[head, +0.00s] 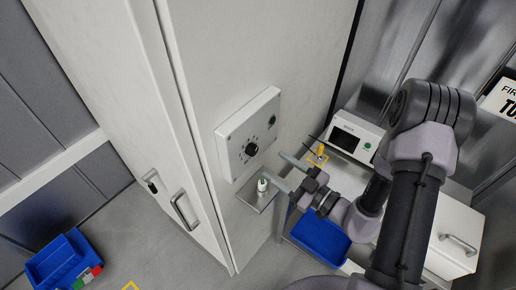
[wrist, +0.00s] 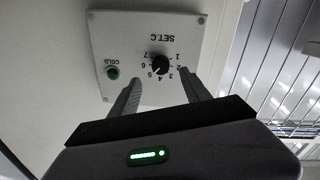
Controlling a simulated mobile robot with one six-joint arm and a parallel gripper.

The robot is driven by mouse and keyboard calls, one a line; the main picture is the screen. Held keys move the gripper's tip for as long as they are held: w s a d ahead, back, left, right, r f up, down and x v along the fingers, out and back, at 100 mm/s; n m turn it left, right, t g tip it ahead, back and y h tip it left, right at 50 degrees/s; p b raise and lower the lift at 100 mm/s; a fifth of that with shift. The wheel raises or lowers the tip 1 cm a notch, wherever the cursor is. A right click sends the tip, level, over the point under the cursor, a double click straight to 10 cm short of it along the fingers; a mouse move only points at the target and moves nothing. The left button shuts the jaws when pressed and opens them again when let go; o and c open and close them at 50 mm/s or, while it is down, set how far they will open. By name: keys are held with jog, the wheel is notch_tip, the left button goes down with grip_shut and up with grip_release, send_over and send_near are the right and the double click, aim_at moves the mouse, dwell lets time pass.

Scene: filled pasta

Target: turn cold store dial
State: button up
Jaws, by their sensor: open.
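The cold store dial (head: 251,149) is a round black knob on a pale control box (head: 240,122) fixed to the cold store wall. In the wrist view the dial (wrist: 160,66) has numbers around it under "SET.C", with the panel upside down. My gripper (wrist: 158,92) is open, with its two fingers pointing at the panel on either side of the dial's lower area. In the head view my gripper (head: 273,168) is to the lower right of the dial, apart from it. The knob is not between the fingertips.
A green "COLD" lamp (wrist: 113,72) sits beside the dial. A blue bin (head: 320,236) and a white device (head: 352,137) are at right. A blue crate (head: 62,262) stands on the floor at left.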

aim_at(255, 152)
jog(key=p+x, duration=0.1)
jog(key=x, duration=0.6)
jog(key=shift+w+a, duration=0.1)
jog(key=shift+a, duration=0.2)
jog(key=shift+r, duration=0.1)
grip_shut()
